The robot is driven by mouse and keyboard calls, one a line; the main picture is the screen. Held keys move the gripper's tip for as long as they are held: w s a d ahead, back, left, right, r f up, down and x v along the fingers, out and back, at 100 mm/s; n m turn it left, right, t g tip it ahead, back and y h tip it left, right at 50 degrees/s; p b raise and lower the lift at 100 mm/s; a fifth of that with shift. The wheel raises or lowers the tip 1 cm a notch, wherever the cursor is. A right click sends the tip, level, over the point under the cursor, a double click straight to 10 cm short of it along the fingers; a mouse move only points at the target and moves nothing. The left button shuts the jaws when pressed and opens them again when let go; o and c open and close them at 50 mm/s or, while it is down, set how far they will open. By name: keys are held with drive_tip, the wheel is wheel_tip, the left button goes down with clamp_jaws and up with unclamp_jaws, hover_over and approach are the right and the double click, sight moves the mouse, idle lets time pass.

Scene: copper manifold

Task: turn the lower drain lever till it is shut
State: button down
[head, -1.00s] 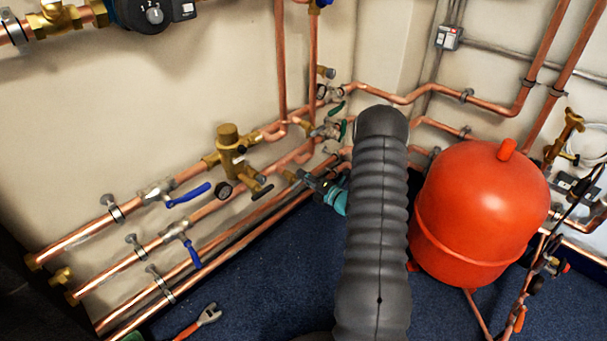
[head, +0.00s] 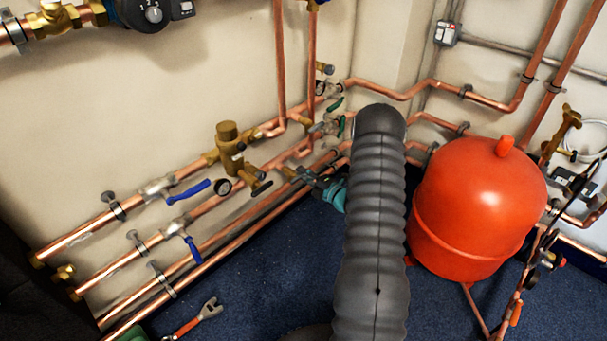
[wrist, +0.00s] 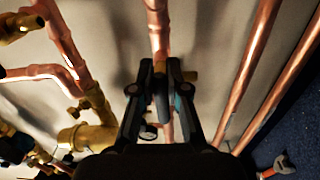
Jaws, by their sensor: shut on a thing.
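My gripper (head: 300,174) reaches past the grey sleeve of my arm to the pipes at the wall's lower corner. In the wrist view its two black fingers (wrist: 161,75) are closed around a dark, narrow handle (wrist: 162,98), which I take to be the lower drain lever. The lever's full shape and angle are hidden by the fingers. In the head view the gripped part is too small to make out.
Two blue levers (head: 188,193) (head: 192,249) sit on the left pipes. A brass valve body (head: 229,148) stands left of my gripper. A red tank (head: 478,205) stands right of my arm. An orange-handled wrench (head: 198,318) lies on the blue carpet (head: 265,285).

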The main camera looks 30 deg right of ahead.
drive_tip(key=shift+f, duration=0.1)
drive_tip(key=c, duration=1.2)
unclamp_jaws()
drive_tip(key=v, duration=1.2)
